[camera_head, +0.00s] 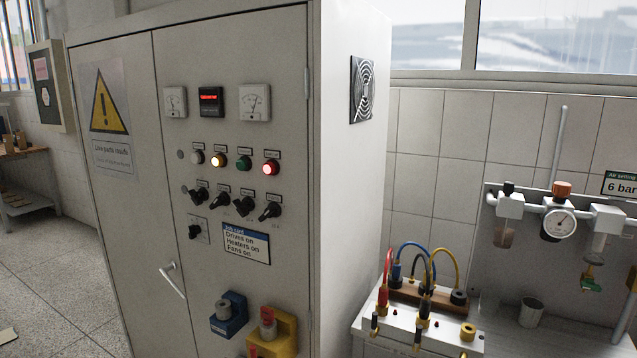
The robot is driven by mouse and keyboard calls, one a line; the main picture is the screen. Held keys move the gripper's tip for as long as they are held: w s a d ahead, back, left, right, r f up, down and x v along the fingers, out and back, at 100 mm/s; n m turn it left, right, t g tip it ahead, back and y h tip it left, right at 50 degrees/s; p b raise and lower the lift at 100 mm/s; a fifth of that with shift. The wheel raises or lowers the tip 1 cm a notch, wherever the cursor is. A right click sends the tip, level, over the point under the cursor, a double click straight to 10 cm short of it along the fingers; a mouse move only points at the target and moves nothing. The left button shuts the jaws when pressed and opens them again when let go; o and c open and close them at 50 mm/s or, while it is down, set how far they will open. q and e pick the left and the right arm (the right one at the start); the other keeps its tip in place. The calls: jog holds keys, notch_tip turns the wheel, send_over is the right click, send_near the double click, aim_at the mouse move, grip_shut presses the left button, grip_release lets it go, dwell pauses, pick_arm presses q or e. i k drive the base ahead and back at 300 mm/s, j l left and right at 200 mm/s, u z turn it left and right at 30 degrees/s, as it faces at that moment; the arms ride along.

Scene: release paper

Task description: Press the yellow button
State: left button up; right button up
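The yellow button (217,161) is a small round lit cap in a row on the front of the grey cabinet (190,290). It glows bright yellow and has a small dark label above it. Nothing covers the yellow button. Neither of my grippers shows in the head view.
Black rotary knobs (243,205) sit below the buttons. A cabinet handle (173,281), a blue box (229,312) and a yellow box (282,330) jut out lower down. A bench (455,340) with coloured cables (440,255) stands at right. Open floor (45,285) lies left.

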aim_at(217, 161)
jog(key=i+u, duration=0.2)
jog(key=u, duration=0.15)
jog(key=i+j+u, duration=0.1)
jog(key=i+u, duration=0.15)
jog(key=u, duration=0.15)
